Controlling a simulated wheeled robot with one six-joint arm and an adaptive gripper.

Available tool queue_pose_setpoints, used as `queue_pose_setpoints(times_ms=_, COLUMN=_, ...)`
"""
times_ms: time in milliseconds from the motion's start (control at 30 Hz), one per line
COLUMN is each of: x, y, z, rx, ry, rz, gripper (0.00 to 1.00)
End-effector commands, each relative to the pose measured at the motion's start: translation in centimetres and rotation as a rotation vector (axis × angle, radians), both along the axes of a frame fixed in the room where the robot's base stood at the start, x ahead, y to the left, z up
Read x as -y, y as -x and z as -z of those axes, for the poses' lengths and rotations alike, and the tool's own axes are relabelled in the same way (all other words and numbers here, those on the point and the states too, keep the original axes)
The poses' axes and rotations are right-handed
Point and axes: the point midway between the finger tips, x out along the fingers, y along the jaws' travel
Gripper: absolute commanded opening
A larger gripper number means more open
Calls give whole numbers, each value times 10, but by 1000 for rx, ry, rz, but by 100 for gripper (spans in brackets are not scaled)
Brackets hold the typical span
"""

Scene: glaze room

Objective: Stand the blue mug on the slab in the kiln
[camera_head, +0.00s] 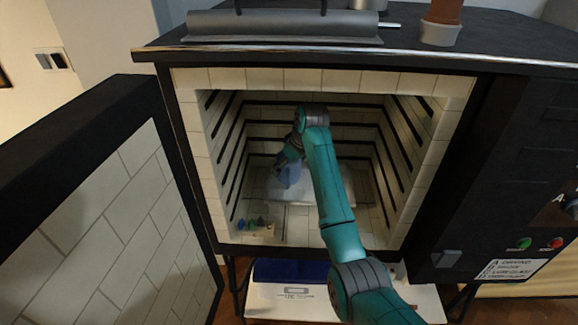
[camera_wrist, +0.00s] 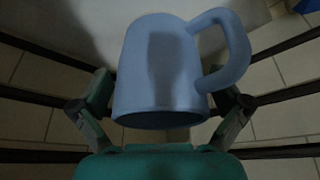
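The blue mug (camera_wrist: 160,72) fills the middle of the wrist view, its handle to the upper right and a dark rim toward my wrist. My gripper (camera_wrist: 165,95) has one finger at each side of the mug and looks closed on it. In the head view my gripper (camera_head: 287,160) is inside the kiln (camera_head: 455,150), with the mug (camera_head: 288,178) below it, over the left part of the pale slab (camera_head: 338,190). I cannot tell whether the mug touches the slab.
The kiln door (camera_head: 120,210) stands open at the left. Several small coloured cones (camera_head: 252,223) stand on the kiln floor at the front left. Dark ridges line the kiln walls.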

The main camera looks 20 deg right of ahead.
Motion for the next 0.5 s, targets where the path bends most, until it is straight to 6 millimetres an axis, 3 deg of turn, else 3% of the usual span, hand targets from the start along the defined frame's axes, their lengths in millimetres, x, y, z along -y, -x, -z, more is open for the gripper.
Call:
queue_pose_setpoints(times_ms=267, x=1, y=2, z=-8, rx=1, ry=0, rz=0, gripper=100)
queue_pose_setpoints(times_ms=500, x=8, y=14, z=-43, rx=3, ry=-1, rz=0, gripper=100)
